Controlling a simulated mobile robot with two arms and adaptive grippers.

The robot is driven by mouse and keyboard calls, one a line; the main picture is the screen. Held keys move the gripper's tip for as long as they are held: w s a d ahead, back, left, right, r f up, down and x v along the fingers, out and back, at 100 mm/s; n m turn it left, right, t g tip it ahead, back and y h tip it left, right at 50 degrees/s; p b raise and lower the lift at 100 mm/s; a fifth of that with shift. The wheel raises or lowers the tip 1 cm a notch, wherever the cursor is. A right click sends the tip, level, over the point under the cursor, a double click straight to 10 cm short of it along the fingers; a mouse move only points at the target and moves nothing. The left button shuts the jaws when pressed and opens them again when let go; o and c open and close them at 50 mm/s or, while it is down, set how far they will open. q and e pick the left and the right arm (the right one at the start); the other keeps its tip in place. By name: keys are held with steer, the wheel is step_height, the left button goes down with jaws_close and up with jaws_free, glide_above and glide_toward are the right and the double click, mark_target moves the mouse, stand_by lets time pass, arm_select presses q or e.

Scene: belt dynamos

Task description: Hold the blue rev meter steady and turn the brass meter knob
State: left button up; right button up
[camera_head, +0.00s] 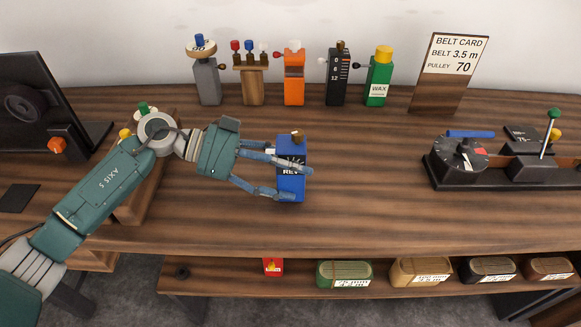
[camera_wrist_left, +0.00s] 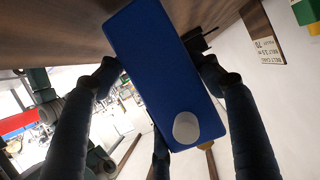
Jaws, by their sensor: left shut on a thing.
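The blue rev meter (camera_head: 290,182) is upright over the middle of the bench, with part of its "REV" label showing. My left gripper (camera_head: 296,184) is shut on it from the left, its fingers on either side of the body. The brass meter knob (camera_head: 297,135) sits at the top of the meter. In the left wrist view the blue meter (camera_wrist_left: 165,70) fills the space between the fingers, with a pale round spot near its lower end. Whether its base touches the bench is hard to tell. My right gripper is not in view.
A belt card (camera_head: 449,70) leans behind. A black dial device (camera_head: 461,155) stands at right.

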arm_select(q)
steer(key=shift+f+p, duration=0.1)
steer(key=shift+p, duration=0.2)
steer(key=shift+f, duration=0.35)
stand_by(0.7)
steer(key=shift+p, duration=0.65)
stand_by(0.6)
steer(key=shift+s+f, duration=0.1)
steer(key=shift+f, duration=0.1)
